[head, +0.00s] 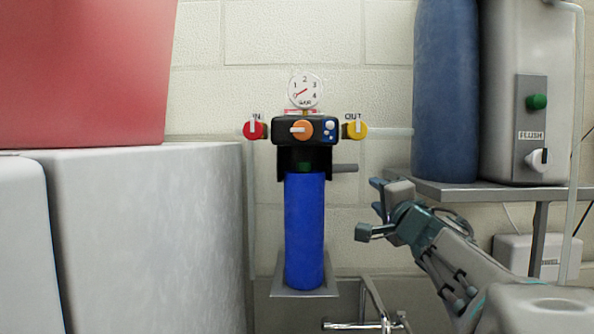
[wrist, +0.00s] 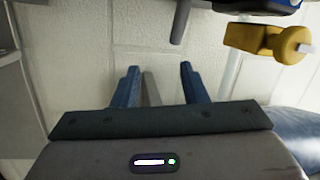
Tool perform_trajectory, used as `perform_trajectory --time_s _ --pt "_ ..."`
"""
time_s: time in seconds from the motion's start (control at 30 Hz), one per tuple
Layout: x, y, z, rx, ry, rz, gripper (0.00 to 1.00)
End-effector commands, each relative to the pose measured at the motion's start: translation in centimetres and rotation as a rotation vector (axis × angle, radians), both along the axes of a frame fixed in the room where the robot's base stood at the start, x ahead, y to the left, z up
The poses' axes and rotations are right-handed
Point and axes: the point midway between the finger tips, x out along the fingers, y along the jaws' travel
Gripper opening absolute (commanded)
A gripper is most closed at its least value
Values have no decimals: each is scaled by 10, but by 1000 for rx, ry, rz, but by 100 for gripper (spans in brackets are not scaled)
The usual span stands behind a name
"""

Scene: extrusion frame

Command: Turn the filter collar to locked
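The filter hangs on the wall with a black head (head: 290,128) above a blue bowl (head: 305,230). The dark collar (head: 292,160) sits between them and shows a green patch at its front. A grey bar handle (head: 345,168) sticks out from the collar to the right. In the wrist view a dark grey rod, seemingly this handle (wrist: 181,22), shows at the top, beyond the fingertips. My gripper (head: 371,209) is to the right of the bowl and below the handle, apart from both. Its fingers are spread and empty, also in the wrist view (wrist: 160,67).
A red IN valve (head: 253,130) and yellow OUT valve (head: 357,130) flank the head, with an orange knob (head: 302,129) between. A gauge (head: 306,91) stands above. A shelf (head: 470,190) with tanks is at right. A grey ledge (head: 285,293) lies under the bowl.

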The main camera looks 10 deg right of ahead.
Motion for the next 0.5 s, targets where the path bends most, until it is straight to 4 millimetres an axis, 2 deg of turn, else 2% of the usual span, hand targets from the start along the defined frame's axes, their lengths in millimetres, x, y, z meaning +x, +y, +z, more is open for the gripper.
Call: perform_trajectory --time_s 0.2,0.5 --pt "6 3 18 147 -30 163 39" --pt "12 7 24 212 -20 235 39"
